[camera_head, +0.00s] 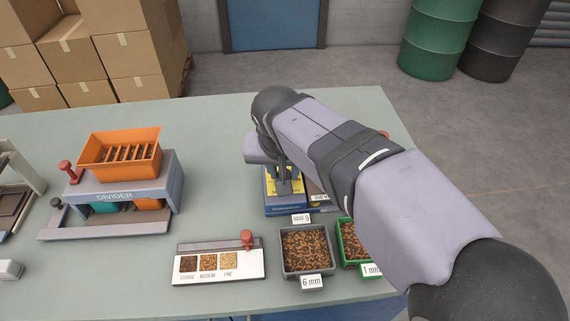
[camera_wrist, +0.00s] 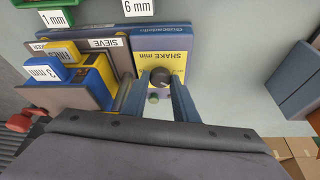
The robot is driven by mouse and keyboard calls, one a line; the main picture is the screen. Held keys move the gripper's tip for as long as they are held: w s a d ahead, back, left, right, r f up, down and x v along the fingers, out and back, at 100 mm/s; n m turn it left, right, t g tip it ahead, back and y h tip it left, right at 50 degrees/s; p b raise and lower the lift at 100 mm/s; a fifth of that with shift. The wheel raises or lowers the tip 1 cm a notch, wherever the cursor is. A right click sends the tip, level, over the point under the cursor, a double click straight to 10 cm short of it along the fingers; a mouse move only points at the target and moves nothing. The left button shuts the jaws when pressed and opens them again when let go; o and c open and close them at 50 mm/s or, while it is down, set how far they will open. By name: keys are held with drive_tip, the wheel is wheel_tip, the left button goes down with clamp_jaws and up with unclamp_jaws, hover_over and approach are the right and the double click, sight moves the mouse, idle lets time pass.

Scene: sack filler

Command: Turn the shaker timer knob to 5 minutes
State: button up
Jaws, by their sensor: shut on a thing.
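The shaker is a blue box with a yellow panel (camera_wrist: 158,61) marked "SHAKE min" in the wrist view. Its yellow panel (camera_head: 270,186) shows partly in the head view under my gripper (camera_head: 284,184). The dark round timer knob (camera_wrist: 159,78) sits on the panel between the two fingertips of my gripper (camera_wrist: 160,82). The fingers are shut on the knob, one on each side. The knob's pointer and most of the dial numbers are too small or hidden to read. In the head view my gripper and arm hide the knob.
A sieve stack (camera_wrist: 98,43) stands close beside the shaker. Open trays of grains, grey (camera_head: 280,262) and green (camera_head: 347,257), stand in front. A sample board (camera_head: 219,279) and an orange-topped divider (camera_head: 115,195) are to the left. The table is clear between divider and shaker.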

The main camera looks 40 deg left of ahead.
drive_tip(key=m+p, duration=0.1)
drive_tip(key=m, duration=0.1)
drive_tip(key=m+t+h+p, duration=0.1)
drive_tip(key=m, duration=0.2)
drive_tip(key=shift+a+r+h, duration=0.1)
drive_tip(key=shift+a+h, duration=0.1)
drive_tip(key=shift+h, duration=0.1)
idle(0.4)
drive_tip(key=o, duration=0.7)
drive_tip(key=shift+o, duration=0.2)
drive_tip(key=v, duration=0.7)
drive_tip(key=shift+r, duration=0.15)
